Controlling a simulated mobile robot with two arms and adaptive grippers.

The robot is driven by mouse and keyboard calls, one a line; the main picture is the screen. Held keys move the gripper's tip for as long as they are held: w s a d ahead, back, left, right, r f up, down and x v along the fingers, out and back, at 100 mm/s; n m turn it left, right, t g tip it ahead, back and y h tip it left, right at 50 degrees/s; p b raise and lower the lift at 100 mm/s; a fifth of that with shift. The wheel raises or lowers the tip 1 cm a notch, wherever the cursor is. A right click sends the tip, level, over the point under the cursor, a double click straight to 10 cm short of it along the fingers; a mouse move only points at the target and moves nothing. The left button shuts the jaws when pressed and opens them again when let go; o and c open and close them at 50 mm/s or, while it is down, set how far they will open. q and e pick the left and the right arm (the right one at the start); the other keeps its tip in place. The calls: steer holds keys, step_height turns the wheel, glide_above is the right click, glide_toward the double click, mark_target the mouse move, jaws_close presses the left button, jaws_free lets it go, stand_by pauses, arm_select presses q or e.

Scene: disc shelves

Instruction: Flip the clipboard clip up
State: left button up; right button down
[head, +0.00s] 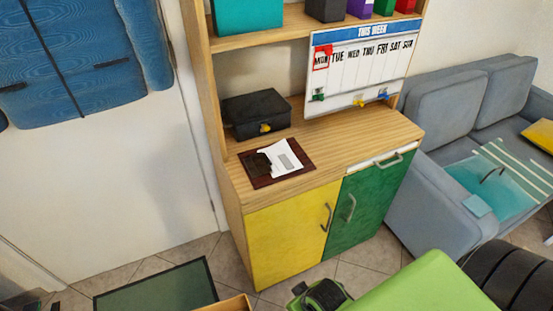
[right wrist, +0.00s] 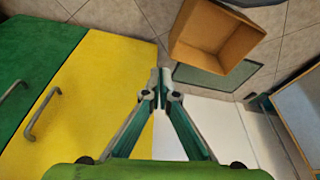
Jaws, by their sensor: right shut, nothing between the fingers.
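The clipboard (head: 291,176) lies flat on the wooden counter, a dark brown board with a white sheet on it. A dark piece (head: 258,164) at its left end looks like the clip; its exact pose is too small to tell. My right gripper (right wrist: 160,88) shows in the right wrist view with its green-sided fingers together and nothing between them. It points down past the yellow door toward the floor, away from the clipboard, which that view does not show. My left gripper is in neither view.
A black box (head: 256,113) stands on the counter behind the clipboard, and a weekly board (head: 362,68) hangs at the right. Below are a yellow door (head: 285,235) and a green door (head: 368,205) with handles. An open wooden box (right wrist: 212,38) is near the right gripper.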

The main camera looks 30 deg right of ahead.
steer(key=w+a+r+m+t+y, duration=0.3)
steer(key=w+r+m+t+y, duration=0.3)
steer(key=w+r, duration=0.85)
steer(key=m+t+h, duration=0.4)
steer(key=m+t, duration=0.5)
steer(key=m, duration=0.3)
glide_toward(277, 166)
step_height(277, 166, up, 3)
steer(key=shift+d+r, duration=0.1)
steer(key=shift+d, duration=0.05)
steer(key=shift+w+y, duration=0.1)
steer(key=shift+y, duration=0.2)
steer(key=w, duration=0.3)
steer(key=w+a+b, duration=0.1)
steer(key=w, duration=0.5)
steer(key=shift+w+a+b, duration=0.4)
steer(key=shift+r+g, duration=0.1)
steer(key=shift+g, duration=0.2)
